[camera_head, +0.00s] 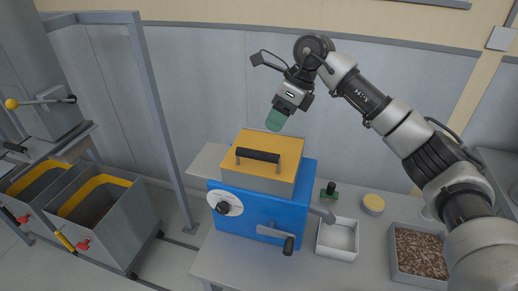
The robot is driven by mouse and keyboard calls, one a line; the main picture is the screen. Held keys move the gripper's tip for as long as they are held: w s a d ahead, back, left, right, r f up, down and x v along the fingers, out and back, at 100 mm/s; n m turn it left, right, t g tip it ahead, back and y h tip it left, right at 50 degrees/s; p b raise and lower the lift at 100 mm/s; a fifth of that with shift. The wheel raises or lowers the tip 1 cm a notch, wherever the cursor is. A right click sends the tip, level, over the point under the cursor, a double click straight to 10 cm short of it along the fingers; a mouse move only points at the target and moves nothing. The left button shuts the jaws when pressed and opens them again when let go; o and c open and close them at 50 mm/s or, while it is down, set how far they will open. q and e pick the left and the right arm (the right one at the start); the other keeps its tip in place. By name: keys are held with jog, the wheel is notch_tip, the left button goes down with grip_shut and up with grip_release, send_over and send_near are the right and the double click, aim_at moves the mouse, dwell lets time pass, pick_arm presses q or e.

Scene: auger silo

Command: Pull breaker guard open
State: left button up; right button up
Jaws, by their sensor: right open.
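The breaker is a blue machine (247,218) on a grey bench in the middle of the head view. Its guard looks to be the yellow-topped grey box (283,153) on top, with a black bar handle (258,155) along its front. The guard sits down on the blue body and looks closed. My right gripper (275,121) is above and just behind the guard, apart from the handle. It is open, with a green fingertip pad showing; nothing is seen in it. My left gripper is not in view.
A dial (225,204) and a crank (279,236) are on the machine's front. On the bench to the right are a white tray (337,253), a green-black knob-like object (329,190), a yellow-lidded tin (373,204) and a grain tray (397,277). Grey bins (126,226) stand left.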

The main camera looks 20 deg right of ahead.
jog(key=p+x, duration=0.3)
jog(key=x, duration=0.5)
jog(key=shift+a+f, duration=0.25)
jog(key=shift+f, duration=0.05)
jog(key=shift+x, duration=0.85)
jog(key=shift+c, duration=0.5)
grip_shut()
